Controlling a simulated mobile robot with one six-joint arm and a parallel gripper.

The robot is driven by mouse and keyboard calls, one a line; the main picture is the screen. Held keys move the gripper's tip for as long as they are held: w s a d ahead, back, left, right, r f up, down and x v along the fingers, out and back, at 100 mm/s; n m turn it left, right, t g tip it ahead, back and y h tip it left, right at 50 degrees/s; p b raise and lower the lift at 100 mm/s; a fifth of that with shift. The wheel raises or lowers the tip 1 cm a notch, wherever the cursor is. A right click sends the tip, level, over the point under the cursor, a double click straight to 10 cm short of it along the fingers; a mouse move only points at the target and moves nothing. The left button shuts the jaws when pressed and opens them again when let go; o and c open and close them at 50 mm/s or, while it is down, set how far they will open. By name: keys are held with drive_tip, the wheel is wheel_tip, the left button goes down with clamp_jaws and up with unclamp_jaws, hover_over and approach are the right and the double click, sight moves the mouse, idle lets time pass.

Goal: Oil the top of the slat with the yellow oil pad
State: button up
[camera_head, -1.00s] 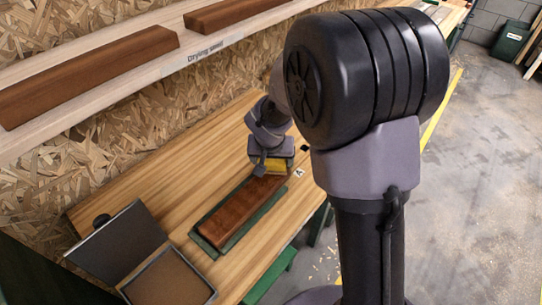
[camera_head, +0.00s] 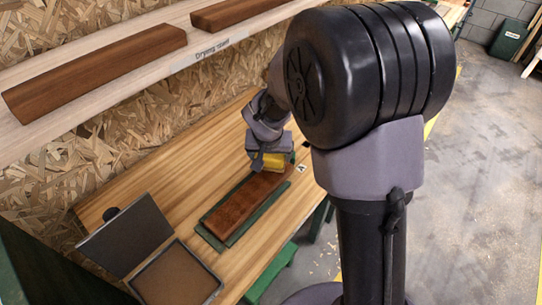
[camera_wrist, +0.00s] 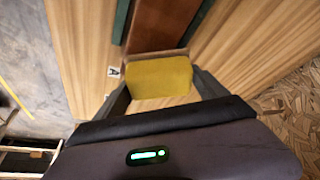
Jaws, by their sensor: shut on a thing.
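My gripper (camera_head: 268,162) is shut on the yellow oil pad (camera_head: 272,161), at the far end of the slat. In the wrist view the yellow pad (camera_wrist: 160,77) sits between the two fingers. The slat also shows beyond the pad in the wrist view (camera_wrist: 158,24). The pad is over or at the slat's far end; I cannot tell whether it touches the top.
An open flat box (camera_head: 178,277) with a brown inside stands at the near left of the wooden bench (camera_head: 205,178). Above is a shelf labelled "Drying shelf" (camera_head: 205,52) with brown slats (camera_head: 95,72). A small marker card (camera_head: 301,168) lies beside the slat's far end.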

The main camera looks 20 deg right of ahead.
drive_tip(key=shift+w+d+r+p, duration=0.1)
drive_tip(key=shift+d+r+p, duration=0.15)
drive_tip(key=shift+r+p, duration=1.85)
drive_tip(key=shift+r, duration=1.05)
drive_tip(key=shift+f, duration=0.1)
